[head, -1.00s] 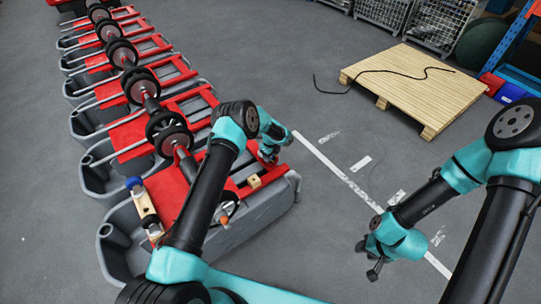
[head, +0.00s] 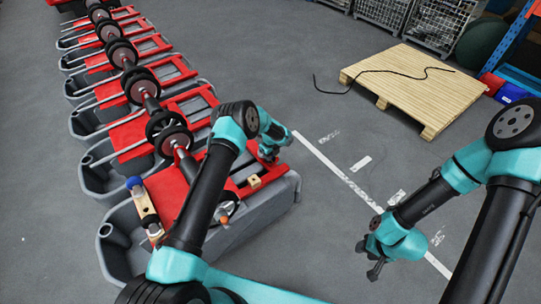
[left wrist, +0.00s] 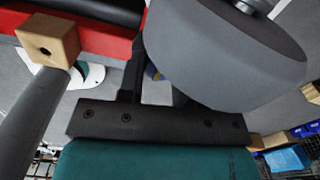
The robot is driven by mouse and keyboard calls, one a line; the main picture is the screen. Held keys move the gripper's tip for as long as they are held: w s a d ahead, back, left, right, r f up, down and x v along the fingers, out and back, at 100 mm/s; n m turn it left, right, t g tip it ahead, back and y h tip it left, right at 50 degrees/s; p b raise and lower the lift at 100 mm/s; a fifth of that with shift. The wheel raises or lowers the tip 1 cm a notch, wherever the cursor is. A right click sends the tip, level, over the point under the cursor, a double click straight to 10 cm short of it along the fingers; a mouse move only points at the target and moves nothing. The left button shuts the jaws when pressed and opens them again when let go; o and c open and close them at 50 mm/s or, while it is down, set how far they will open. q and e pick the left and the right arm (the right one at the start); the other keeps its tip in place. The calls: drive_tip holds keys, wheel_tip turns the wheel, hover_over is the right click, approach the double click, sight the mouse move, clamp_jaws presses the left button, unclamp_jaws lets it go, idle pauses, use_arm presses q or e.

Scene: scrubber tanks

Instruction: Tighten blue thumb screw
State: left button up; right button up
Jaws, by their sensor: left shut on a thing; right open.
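My left gripper (head: 268,157) is at the far right end of the nearest tank's red frame, beside a small wooden block (head: 254,181). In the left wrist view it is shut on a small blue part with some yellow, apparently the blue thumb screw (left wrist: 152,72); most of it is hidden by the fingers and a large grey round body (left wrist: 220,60). A blue knob (head: 134,183) also stands on a pale wooden piece at the tank's left end. My right gripper (head: 374,268) is open and empty over the floor at the right.
A row of grey tanks (head: 88,133) with red frames and black wheels runs away at the left. A wooden pallet (head: 400,85) with a black cable lies at the back right. An orange-tipped part (head: 224,220) is on the nearest tank. The floor between tank and right arm is clear.

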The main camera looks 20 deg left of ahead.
use_arm(q)
drive_tip(key=m, duration=0.4)
drive_tip(key=shift+s+a+m, duration=0.1)
drive_tip(key=shift+m, duration=1.9)
drive_tip(key=o, duration=0.9)
drive_tip(key=shift+o, duration=0.2)
wheel_tip(320, 180, up, 17)
drive_tip(key=shift+r, duration=0.2)
